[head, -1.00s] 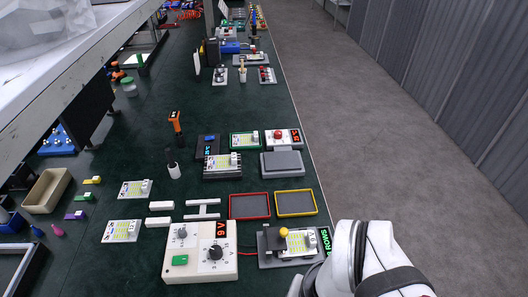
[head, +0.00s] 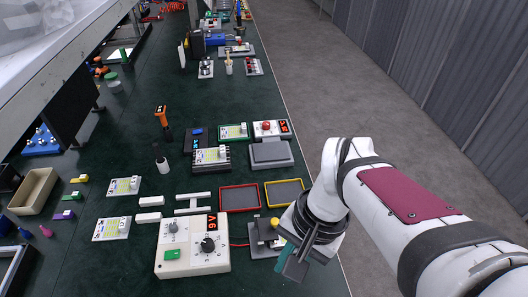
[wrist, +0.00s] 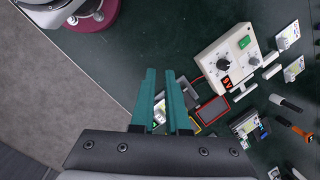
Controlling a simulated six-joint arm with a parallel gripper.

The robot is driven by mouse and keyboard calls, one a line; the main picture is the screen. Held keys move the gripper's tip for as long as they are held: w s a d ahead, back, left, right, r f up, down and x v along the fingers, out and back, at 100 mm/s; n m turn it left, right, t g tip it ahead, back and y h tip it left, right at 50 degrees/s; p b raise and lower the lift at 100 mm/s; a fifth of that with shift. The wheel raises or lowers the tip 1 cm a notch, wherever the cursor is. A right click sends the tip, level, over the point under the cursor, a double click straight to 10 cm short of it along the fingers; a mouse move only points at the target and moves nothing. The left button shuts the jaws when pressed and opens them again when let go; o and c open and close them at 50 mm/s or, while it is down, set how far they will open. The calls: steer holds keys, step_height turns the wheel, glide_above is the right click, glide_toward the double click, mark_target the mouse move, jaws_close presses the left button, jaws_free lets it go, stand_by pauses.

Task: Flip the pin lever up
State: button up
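The grey test fixture (head: 264,236), with a yellow-knobbed lever (head: 275,221), sits at the right front of the bench. My gripper (head: 285,266) hangs over its right part and hides much of it, including most of the board in it. In the wrist view my gripper (wrist: 162,72) has its two teal fingers apart, with nothing held. A light board (wrist: 160,112) of the fixture shows in the gap, and a dark grey part of the fixture (wrist: 189,93) lies right of the fingers. The pin lever's exact position is hard to tell.
A white power unit (head: 192,259) reading 9 V stands left of the fixture, joined by a red wire. Red (head: 239,198) and yellow (head: 285,192) trays lie behind. A grey box (head: 271,154) and several boards stand farther back. The bench edge is close on the right.

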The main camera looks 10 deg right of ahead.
mark_target(269, 226)
steer(key=w+d+f+m, duration=0.1)
steer(key=w, duration=0.2)
steer(key=w+d+f+m, duration=0.1)
steer(key=w+d, duration=0.1)
steer(key=w, duration=0.2)
steer(key=w+d+m+y, duration=0.1)
steer(key=w+m, duration=0.1)
steer(key=w, duration=0.1)
steer(key=shift+w+d+f, duration=0.2)
steer(key=shift+f, duration=0.2)
jaws_close()
steer(key=w+d+f+m+t+y, duration=0.1)
steer(key=w+d+f+m, duration=0.3)
steer(key=w+d+f, duration=0.3)
steer(key=shift+w+f, duration=0.2)
steer(key=shift+w, duration=0.4)
steer(key=x, duration=0.9)
steer(key=shift+s+a+f, duration=0.15)
steer(key=shift+s+a+r, duration=0.1)
steer(key=shift+a+r, duration=0.3)
steer(key=shift+a, duration=0.2)
steer(key=shift+s+a+r, duration=0.1)
steer(key=shift+a+r, duration=0.3)
steer(key=shift+a, duration=0.25)
steer(key=shift+a+r, duration=0.3)
steer(key=shift+r, duration=0.1)
steer(key=shift+a+r+h, duration=0.1)
steer(key=shift+r+h, duration=0.05)
steer(key=shift+h, duration=0.15)
